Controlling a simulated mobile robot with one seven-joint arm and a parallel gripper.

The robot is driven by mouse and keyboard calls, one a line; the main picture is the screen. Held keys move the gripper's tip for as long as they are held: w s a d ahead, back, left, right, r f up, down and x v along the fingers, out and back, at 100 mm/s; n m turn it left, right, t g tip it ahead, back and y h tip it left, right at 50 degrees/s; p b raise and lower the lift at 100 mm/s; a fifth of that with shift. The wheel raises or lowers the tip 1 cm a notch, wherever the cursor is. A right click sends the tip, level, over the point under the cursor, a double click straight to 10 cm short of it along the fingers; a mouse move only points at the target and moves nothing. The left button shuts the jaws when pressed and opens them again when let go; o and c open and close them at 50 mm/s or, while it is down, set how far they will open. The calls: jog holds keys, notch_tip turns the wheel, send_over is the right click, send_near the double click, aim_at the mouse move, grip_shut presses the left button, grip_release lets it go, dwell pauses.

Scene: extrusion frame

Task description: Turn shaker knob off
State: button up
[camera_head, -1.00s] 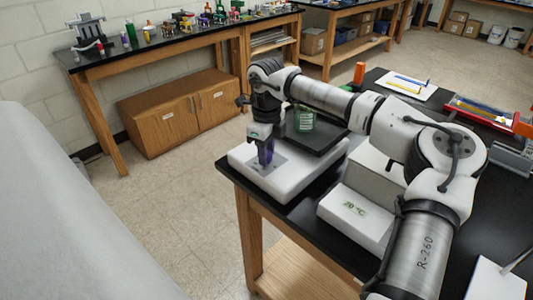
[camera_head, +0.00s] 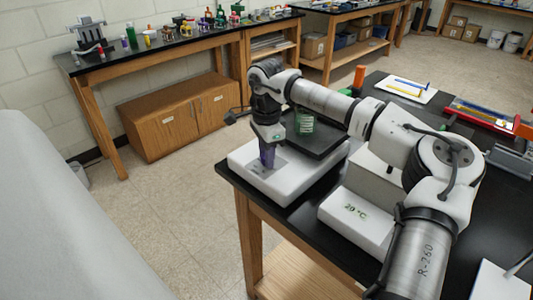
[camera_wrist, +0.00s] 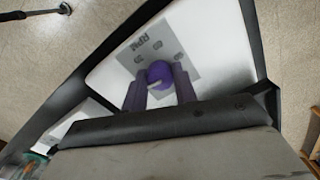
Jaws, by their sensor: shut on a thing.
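The shaker (camera_head: 290,188) is a white box with a black platform, at the near left corner of the black bench. Its purple knob (camera_wrist: 160,73) sits on a grey panel (camera_wrist: 155,50) marked RPM, with a light pointer line on its face. My gripper (camera_wrist: 160,84) has its purple-grey fingers on both sides of the knob and is shut on it. In the head view my gripper (camera_head: 267,157) points down onto the panel, and the knob is hidden there by the fingers.
A green-marked glass vessel (camera_head: 304,122) stands on the shaker's black platform (camera_head: 318,140), close behind my gripper. The bench's left edge is near, with open floor beyond.

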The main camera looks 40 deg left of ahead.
jog(key=shift+r+n, duration=0.1)
jog(key=shift+n, duration=0.8)
jog(key=o, duration=1)
notch_tip(320, 180, up, 14)
jog(key=shift+f+b, duration=0.15)
jog(key=shift+b, duration=0.9)
jog(key=shift+s, duration=0.1)
